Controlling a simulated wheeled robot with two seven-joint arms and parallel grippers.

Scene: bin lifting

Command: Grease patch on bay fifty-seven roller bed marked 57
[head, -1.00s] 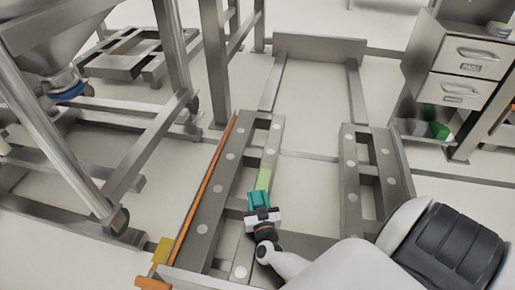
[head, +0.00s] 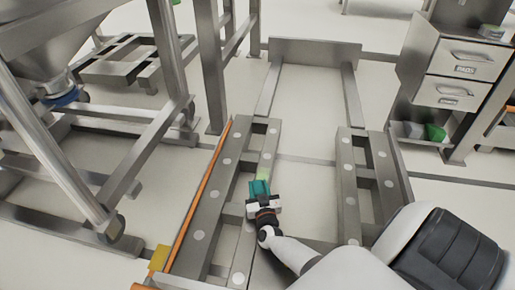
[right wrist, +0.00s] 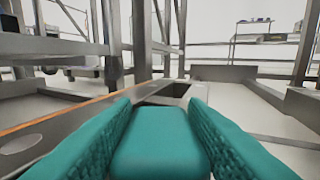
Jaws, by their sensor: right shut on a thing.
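The roller bed (head: 211,222) is a grey metal frame with two long rails carrying round pale discs. No 57 mark is readable on it. A pale green patch (head: 264,174) shows on the inner side of its left rail; its near part is hidden by a teal pad (head: 259,188). My right gripper (head: 261,196) is shut on the pad, over the left rail. In the right wrist view the teal pad (right wrist: 160,145) fills the lower middle, between teal-coloured sides. Contact between pad and rail is not clear. My left gripper is not in view.
An orange strip (head: 203,190) runs along the bed's left side, with a yellow block (head: 159,258) at its near end. A steel stand on casters (head: 113,229) is at left. A drawer cabinet (head: 459,70) labelled PADS stands at right, with a green item (head: 435,132) below.

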